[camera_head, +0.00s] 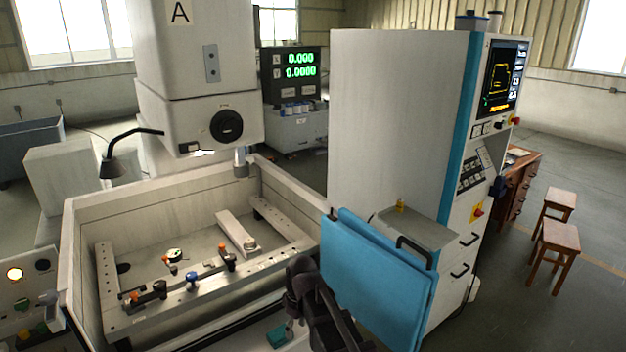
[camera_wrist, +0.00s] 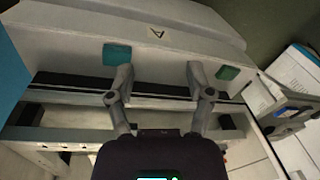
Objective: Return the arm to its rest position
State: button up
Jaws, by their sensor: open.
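My gripper (camera_wrist: 158,75) is open in the wrist view, its two grey fingers spread apart with nothing between them. Beyond the fingers is a pale machine surface with a small "A" label (camera_wrist: 157,32). A teal patch (camera_wrist: 117,54) and a green patch (camera_wrist: 228,73) lie near the fingertips; I cannot tell whether the fingers touch anything. In the head view a dark part of my arm (camera_head: 318,305) stands at the front edge of the machine's tank, left of the blue panel. The fingertips are not clear there.
The open tank (camera_head: 85,205) holds a clamping frame with several small knobbed parts. The machine head (camera_head: 195,110) hangs above it. A blue panel (camera_head: 375,280) and the tall control cabinet (camera_head: 390,130) stand close on the right. Stools (camera_head: 558,240) and open floor lie farther right.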

jog(key=s+d+m, duration=0.2)
jog(key=d+m, duration=0.1)
jog(key=d, duration=0.4)
jog(key=s+d+m, duration=0.1)
jog(key=d+m, duration=0.3)
jog(key=d, duration=0.3)
jog(key=s+d+m+h, duration=0.1)
jog(key=s+d+m, duration=0.1)
jog(key=d+m, duration=0.2)
jog(key=d, duration=0.3)
jog(key=shift+s+d+f+t, duration=0.15)
jog(key=shift+s+d+t, duration=0.15)
jog(key=shift+d+t, duration=0.1)
jog(key=shift+a, duration=0.1)
